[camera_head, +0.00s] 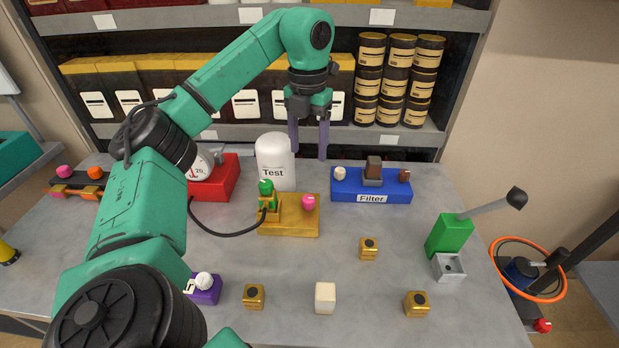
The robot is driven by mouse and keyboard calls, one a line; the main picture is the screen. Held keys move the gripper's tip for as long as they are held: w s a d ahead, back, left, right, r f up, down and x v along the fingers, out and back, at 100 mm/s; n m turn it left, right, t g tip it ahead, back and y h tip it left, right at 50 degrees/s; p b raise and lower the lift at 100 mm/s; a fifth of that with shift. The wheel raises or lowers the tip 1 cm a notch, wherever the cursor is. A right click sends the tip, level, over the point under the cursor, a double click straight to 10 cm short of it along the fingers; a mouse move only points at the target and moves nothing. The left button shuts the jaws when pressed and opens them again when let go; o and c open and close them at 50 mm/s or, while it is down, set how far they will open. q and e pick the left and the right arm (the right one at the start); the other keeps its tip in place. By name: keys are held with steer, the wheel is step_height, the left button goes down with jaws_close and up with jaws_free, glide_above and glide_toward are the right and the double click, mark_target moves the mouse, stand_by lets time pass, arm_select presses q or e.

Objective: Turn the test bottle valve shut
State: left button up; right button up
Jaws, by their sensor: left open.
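The white test bottle (272,150), labelled "Test", stands upright toward the back of the table. In front of it is a yellow-brown block (290,228) with a green valve-like piece (266,190) on its left and a pink knob (308,202) on its right. I cannot tell which of these knobs is the bottle's valve, or how far it is turned. My left gripper (308,148) hangs open and empty, fingers down, above the table just right of the bottle's top. It appears apart from the bottle and the knobs. My right gripper is not in view.
A red gauge unit (222,178) with a black hose is left. A green lever device (449,235), small brass blocks and a white cube (325,298) stand nearer. Shelves close off the back.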

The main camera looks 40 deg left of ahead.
mark_target(308, 198)
arm_select(q)
steer(key=f, duration=0.1)
steer(key=s+f+b, duration=0.1)
steer(key=f, duration=0.1)
steer(key=d+f, duration=0.1)
steer(key=f, duration=0.1)
steer(key=shift+s+f+b, duration=0.25)
steer(key=shift+s+b, duration=0.05)
steer(key=f, duration=0.7)
steer(key=shift+w+a+f, duration=0.15)
steer(key=shift+w, duration=0.15)
steer(key=shift+s+f, duration=0.1)
steer(key=shift+f, duration=0.25)
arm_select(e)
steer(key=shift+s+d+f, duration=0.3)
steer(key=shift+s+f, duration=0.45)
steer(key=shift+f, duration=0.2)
arm_select(q)
steer(key=shift+c, duration=0.3)
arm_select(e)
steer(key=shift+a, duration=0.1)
arm_select(q)
jaws_close()
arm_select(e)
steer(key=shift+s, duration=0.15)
